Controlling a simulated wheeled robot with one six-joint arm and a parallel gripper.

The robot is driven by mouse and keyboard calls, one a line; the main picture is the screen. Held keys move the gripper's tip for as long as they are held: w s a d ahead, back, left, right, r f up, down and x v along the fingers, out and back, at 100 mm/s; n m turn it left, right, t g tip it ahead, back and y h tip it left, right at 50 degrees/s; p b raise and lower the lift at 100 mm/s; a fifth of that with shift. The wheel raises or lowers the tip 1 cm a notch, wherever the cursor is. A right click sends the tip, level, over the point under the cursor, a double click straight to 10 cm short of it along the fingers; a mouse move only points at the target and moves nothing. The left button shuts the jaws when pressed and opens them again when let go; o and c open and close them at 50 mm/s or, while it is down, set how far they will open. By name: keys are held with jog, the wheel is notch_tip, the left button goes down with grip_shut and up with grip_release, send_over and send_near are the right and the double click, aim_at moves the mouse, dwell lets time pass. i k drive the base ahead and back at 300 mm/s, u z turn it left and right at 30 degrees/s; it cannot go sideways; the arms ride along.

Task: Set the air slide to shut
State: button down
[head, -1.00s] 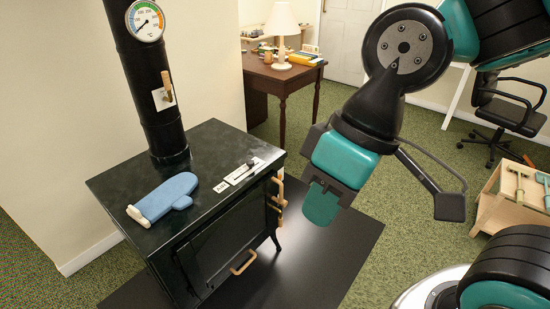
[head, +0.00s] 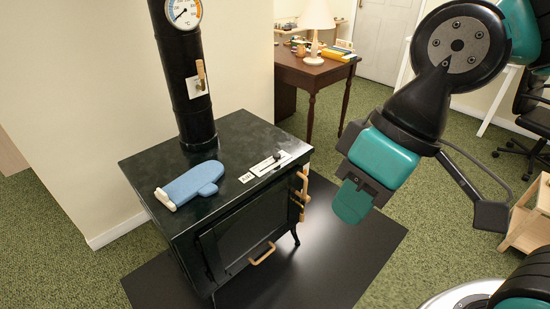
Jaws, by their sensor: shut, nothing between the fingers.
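The air slide (head: 270,164) is a pale strip with a small dark knob (head: 277,156), set in the top of the black stove (head: 245,130) near its front right edge. A small white label (head: 246,177) lies at its left end. The knob sits toward the right end of the strip. I cannot read the end markings. My gripper (head: 352,202) is shut and empty, pointing down in the air to the right of the stove, apart from it. Its teal fingers are together.
A blue oven mitt (head: 190,186) lies on the stove top left of the slide. A wooden door handle (head: 302,190) juts out at the stove's right front. The stovepipe with a gauge (head: 182,12) and damper handle (head: 201,74) rises behind. A desk (head: 315,75) stands beyond.

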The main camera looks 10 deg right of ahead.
aim_at(277, 156)
jog(key=u, duration=0.35)
jog(key=i, duration=1.05)
jog(key=z, duration=0.5)
